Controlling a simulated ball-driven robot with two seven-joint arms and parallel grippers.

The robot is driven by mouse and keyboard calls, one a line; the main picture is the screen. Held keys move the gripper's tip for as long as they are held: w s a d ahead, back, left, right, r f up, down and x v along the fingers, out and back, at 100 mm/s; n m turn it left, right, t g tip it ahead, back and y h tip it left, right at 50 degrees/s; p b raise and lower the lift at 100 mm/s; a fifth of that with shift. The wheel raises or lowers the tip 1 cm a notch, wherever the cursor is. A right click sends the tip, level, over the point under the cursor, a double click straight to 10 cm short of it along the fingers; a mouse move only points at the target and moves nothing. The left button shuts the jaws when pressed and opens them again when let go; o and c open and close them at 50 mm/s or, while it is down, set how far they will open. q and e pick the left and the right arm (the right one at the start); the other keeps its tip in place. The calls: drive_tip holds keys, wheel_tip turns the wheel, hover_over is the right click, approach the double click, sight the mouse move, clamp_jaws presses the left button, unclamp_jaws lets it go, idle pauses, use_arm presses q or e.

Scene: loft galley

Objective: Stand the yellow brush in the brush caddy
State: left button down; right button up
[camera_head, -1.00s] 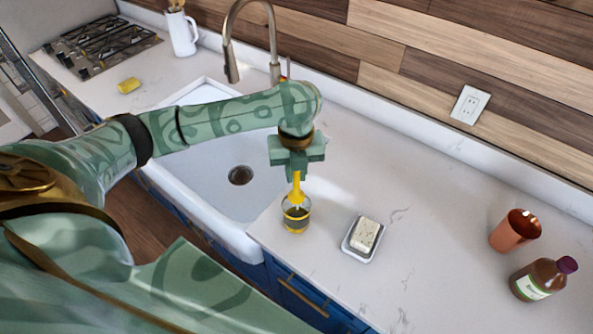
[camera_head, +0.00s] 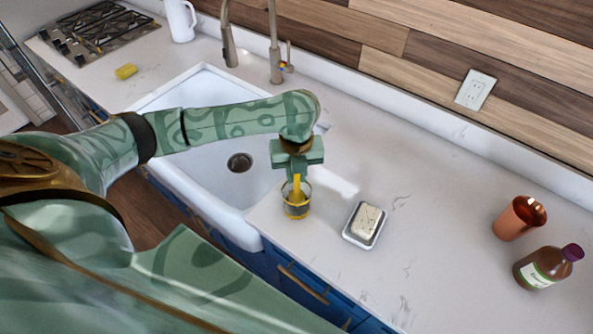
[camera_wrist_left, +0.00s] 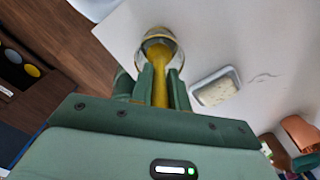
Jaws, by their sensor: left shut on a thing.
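The yellow brush (camera_head: 296,190) is upright, with its lower part inside the brush caddy (camera_head: 297,211), a clear cup on the counter just right of the sink. My left gripper (camera_head: 296,176) is directly above the caddy, shut on the upper part of the brush. In the left wrist view the brush (camera_wrist_left: 160,90) runs between the fingers (camera_wrist_left: 160,92) down into the round mouth of the caddy (camera_wrist_left: 174,43). I cannot tell whether the brush touches the caddy's bottom. My right gripper is not in view.
A soap bar on a dish (camera_head: 348,236) lies right of the caddy. A copper cup (camera_head: 515,222) and a brown bottle (camera_head: 540,270) stand farther right. The sink (camera_head: 215,205) is at left, with the faucet (camera_head: 274,45) behind. The counter behind the soap is clear.

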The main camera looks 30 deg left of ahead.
use_arm(q)
drive_tip(key=c, duration=1.3)
unclamp_jaws()
drive_tip(key=shift+r, duration=0.1)
wheel_tip(320, 180, up, 16)
drive_tip(key=p, duration=0.4)
drive_tip(key=shift+r, duration=0.1)
